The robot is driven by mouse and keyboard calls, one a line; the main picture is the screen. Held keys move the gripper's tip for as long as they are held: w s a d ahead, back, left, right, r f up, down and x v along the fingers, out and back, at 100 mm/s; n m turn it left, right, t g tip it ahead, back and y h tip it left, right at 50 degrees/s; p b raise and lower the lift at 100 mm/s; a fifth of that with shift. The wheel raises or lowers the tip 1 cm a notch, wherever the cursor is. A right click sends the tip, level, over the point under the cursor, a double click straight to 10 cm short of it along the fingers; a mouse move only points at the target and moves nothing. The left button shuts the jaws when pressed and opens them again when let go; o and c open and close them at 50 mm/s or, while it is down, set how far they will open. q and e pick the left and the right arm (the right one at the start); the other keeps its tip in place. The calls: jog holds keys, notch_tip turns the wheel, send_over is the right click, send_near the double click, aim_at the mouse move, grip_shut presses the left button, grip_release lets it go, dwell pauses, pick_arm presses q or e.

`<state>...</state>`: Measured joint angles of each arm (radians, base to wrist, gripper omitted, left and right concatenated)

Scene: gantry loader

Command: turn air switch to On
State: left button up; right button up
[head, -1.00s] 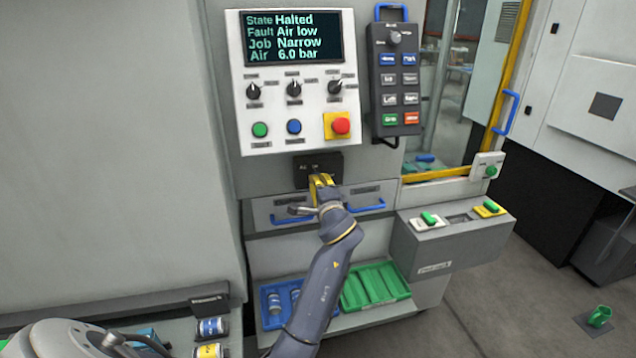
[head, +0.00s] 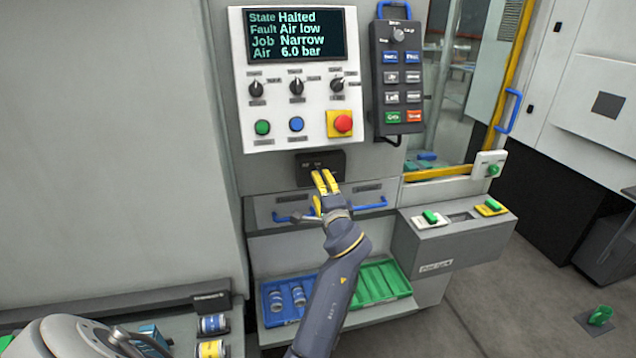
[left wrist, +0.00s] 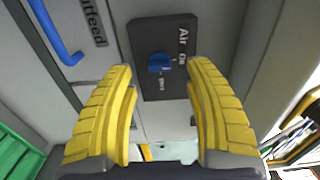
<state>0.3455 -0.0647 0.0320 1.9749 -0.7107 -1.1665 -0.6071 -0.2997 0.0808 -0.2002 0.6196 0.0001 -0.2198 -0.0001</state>
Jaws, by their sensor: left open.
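The air switch is a small blue knob (left wrist: 160,62) on a black plate marked "Air" (left wrist: 150,25) in the left wrist view. An "On" label lies to the right of the knob there, and a second small label lies below it. I cannot tell exactly where the knob points. In the head view the black plate (head: 309,163) sits below the control panel, and the knob is not made out. My left gripper (head: 323,178) is open, its yellow fingers just below and in front of the plate. In the left wrist view its fingers (left wrist: 160,75) frame the knob, without visible contact.
The panel screen (head: 297,34) reads Halted, Air low, 6.0 bar. A red stop button (head: 342,124) and a hanging pendant (head: 398,80) are above. Drawers with blue handles (head: 370,205) lie just below the plate. A box with green switches (head: 440,235) stands right.

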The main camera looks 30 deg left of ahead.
pick_arm(q)
jog(key=shift+v, duration=1.35)
jog(key=shift+a, duration=0.1)
jog(key=s+d+f+g+h, duration=0.2)
jog(key=s+f+h, duration=0.2)
jog(key=s+f, duration=1.35)
jog(key=s+d+f+n+g+h, duration=0.1)
jog(key=s+d+f+g+h, duration=0.1)
jog(key=s+f, duration=0.55)
jog(key=s+d+f+g+h, duration=0.1)
jog(key=s+d+f+h, duration=0.2)
jog(key=s, duration=0.7)
jog(key=s+d+f+g+h, duration=0.1)
jog(key=d+f, duration=0.1)
jog(key=f, duration=1.3)
jog(key=s+d+f+g+h, duration=0.1)
jog(key=d+f+g, duration=0.15)
jog(key=f, duration=1.25)
jog(key=s+f+n+g+h, duration=0.2)
jog(key=s+f+n, duration=0.1)
jog(key=s+f, duration=1.9)
jog(key=shift+d+n, duration=0.15)
jog(key=shift+n, duration=0.25)
